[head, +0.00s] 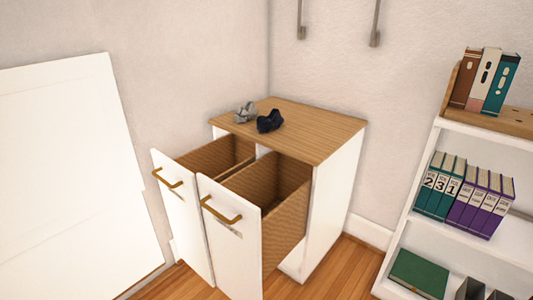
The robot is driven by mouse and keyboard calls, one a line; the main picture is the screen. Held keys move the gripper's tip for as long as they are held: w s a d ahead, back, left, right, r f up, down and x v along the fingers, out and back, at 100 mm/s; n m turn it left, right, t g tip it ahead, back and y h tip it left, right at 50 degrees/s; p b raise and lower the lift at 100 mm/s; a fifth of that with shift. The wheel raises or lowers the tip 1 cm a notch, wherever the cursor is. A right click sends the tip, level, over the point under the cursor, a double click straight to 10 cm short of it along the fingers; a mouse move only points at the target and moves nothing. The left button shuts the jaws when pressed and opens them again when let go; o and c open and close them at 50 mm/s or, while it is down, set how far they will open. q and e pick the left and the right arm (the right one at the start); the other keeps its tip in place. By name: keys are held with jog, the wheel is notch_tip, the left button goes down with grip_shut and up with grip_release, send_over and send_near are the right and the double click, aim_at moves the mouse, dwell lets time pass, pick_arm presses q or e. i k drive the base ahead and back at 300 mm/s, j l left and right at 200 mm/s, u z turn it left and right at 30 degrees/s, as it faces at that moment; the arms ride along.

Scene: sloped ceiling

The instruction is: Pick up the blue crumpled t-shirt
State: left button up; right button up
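A dark blue crumpled cloth (270,121), which looks like the blue t-shirt, lies on the wooden top of a white cabinet (330,121). A grey crumpled cloth (245,112) lies just to its left and slightly behind it. The two are very close together; I cannot tell whether they touch. Neither of my grippers shows in the head view.
Two cabinet drawers stand pulled out toward the front, the left drawer (182,225) and the right drawer (232,252). A white shelf (409,220) with binders stands at right. A white panel (70,180) is at left. Wooden floor (345,268) shows between cabinet and shelf.

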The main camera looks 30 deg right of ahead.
aim_at(274, 121)
jog(key=z, duration=0.9)
